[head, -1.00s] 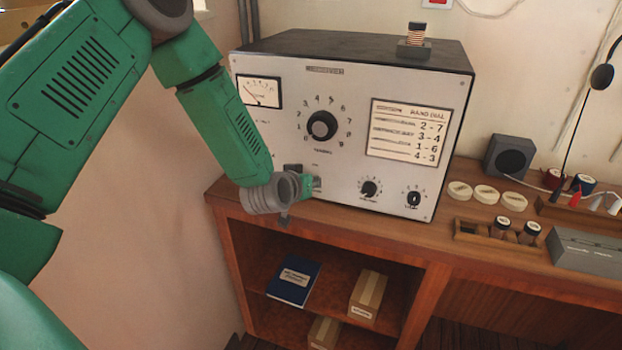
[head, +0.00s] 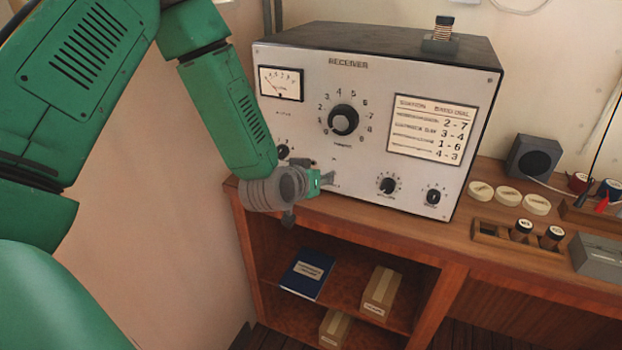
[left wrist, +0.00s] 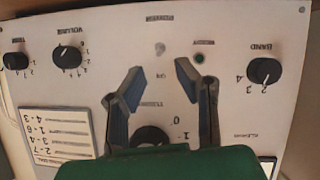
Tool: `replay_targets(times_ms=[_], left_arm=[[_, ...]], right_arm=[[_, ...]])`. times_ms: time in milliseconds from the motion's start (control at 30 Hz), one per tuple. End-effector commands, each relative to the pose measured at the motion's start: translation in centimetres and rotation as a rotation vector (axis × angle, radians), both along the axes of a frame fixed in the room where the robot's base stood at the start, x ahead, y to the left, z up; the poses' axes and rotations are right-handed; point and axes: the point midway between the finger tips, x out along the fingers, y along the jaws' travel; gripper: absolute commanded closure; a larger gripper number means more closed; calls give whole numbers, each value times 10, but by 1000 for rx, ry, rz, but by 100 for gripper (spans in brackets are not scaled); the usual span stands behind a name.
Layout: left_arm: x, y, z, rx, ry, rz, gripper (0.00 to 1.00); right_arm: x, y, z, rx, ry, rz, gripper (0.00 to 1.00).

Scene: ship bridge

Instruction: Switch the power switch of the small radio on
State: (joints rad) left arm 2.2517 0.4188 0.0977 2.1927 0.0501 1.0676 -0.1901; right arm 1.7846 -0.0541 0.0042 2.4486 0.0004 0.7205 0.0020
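The radio (head: 370,130) is a pale-fronted box with a dark top, labelled RECEIVER, on the wooden desk. The left wrist view shows its panel upside down, with a small metal toggle switch (left wrist: 160,48) near an "ON" mark. A small green lamp or button (left wrist: 199,58) is beside it. My left gripper (head: 322,182) is at the panel's lower left and hides the switch in the head view. In the left wrist view its two fingers (left wrist: 157,75) are apart and empty, with the switch between and beyond the tips. Contact cannot be told. My right gripper is not in view.
The band knob (left wrist: 264,72), volume knob (left wrist: 67,55) and large tuning knob (head: 343,120) surround the switch area. A desk shelf (head: 345,290) holds a blue book and boxes below. A speaker (head: 533,157) and small discs stand right of the radio.

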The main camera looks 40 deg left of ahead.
Motion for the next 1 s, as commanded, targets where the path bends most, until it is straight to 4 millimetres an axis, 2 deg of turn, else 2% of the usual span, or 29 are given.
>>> replay_targets(times_ms=[100, 200, 367, 1000], left_arm=[[-23, -3, 11, -2, 2, -1, 72], [-38, -5, 18, -1, 2, 0, 72], [-52, -7, 25, -1, 2, 0, 72], [-55, -8, 25, 0, 6, -1, 72]], right_arm=[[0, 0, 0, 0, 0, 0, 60], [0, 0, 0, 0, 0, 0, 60], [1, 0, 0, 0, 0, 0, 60], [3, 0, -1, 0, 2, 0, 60]])
